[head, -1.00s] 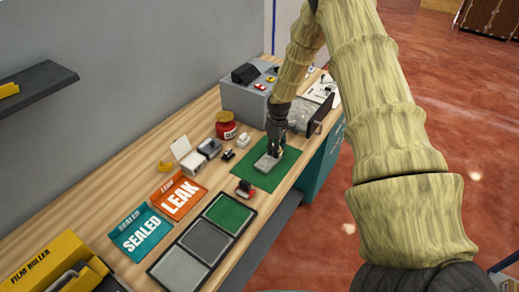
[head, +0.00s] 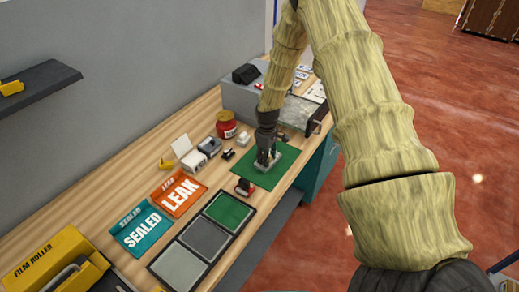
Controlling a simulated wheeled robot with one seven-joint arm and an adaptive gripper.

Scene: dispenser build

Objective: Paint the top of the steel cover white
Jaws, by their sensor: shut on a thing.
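My gripper (head: 267,157) points down over the green mat (head: 287,157) on the workbench. Its fingers are shut at a small pale grey metal-looking piece (head: 261,166) on or just above the mat. This piece looks like the steel cover, but its top is mostly hidden by the fingers and it is too small to be sure. I cannot tell its exact contact with the mat. A red pot with a dark label (head: 226,124) stands behind the mat to the left. No white paint can be made out on the grey piece.
A grey machine (head: 240,99) stands behind the mat. LEAK (head: 179,193) and SEALED (head: 141,228) cards, a three-panel tray (head: 233,231) and a yellow film roller (head: 52,262) fill the front.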

